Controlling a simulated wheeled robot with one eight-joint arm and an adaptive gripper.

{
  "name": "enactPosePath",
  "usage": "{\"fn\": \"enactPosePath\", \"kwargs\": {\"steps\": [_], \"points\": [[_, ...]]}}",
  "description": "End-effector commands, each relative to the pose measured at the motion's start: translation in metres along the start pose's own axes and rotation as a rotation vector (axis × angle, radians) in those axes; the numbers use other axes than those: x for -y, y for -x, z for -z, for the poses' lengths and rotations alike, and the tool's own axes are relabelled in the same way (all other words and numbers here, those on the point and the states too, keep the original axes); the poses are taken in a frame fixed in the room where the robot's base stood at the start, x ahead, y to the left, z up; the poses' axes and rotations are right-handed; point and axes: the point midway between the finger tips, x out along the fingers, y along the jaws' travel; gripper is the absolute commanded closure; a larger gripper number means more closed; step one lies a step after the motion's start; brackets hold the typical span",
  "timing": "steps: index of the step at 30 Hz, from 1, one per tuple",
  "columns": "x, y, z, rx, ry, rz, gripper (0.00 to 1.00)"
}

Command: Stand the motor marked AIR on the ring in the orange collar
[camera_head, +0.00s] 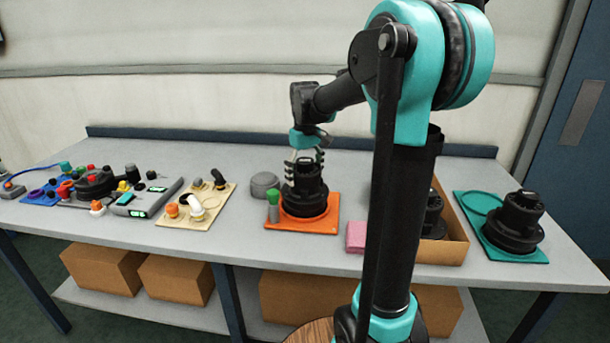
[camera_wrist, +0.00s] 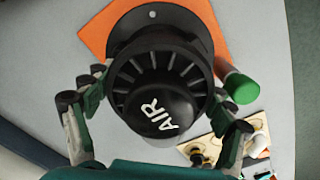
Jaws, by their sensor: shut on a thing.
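The black motor marked AIR (camera_wrist: 155,85) is upright between the fingers of my gripper (camera_head: 305,168), which is shut on its upper body. Its white AIR lettering faces the wrist camera. The orange plate (camera_wrist: 100,35) also shows beyond the flange in the wrist view.
A green-capped peg (camera_head: 273,205) stands close left of the motor, with a grey round piece (camera_head: 265,185) behind. A pink block (camera_head: 356,236) and an open cardboard box (camera_head: 455,247) holding a dark part are right. Another black motor (camera_head: 515,222) stands on a teal plate (camera_head: 541,256). Control panels fill the left.

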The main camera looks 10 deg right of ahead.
Motion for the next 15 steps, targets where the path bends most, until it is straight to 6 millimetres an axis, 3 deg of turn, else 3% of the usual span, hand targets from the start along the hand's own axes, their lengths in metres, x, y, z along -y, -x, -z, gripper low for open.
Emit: {"fn": "enactPosePath", "kwargs": {"steps": [3, 4, 8, 15], "points": [[0.0, 0.0005, 0.0001, 0.0, 0.0, 0.0, 0.77], [0.0, 0.0005, 0.0001, 0.0, 0.0, 0.0, 0.15], [0.0, 0.0004, 0.0001, 0.0, 0.0, 0.0, 0.0], [0.0, 0.0002, 0.0, 0.0, 0.0, 0.0, 0.0]]}}
